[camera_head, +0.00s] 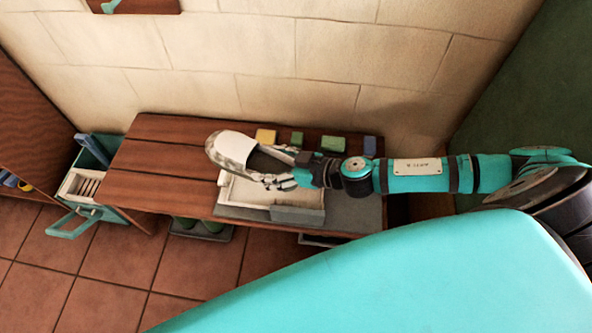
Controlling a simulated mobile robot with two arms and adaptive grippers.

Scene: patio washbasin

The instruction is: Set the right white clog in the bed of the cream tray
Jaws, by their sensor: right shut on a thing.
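A white clog (232,145) with mottled grey sides is at the left end of my right gripper (270,165), which is shut on it. The clog is over the back left part of the cream tray (245,197) on the wooden bench. The clog and gripper hide part of the tray's bed, and I cannot tell whether the clog touches it. Only one white clog can be made out. My left gripper is not in view.
A grey block (298,216) stands at the tray's front right. A teal crate (92,165) stands left of the bench (150,170), whose left part is clear.

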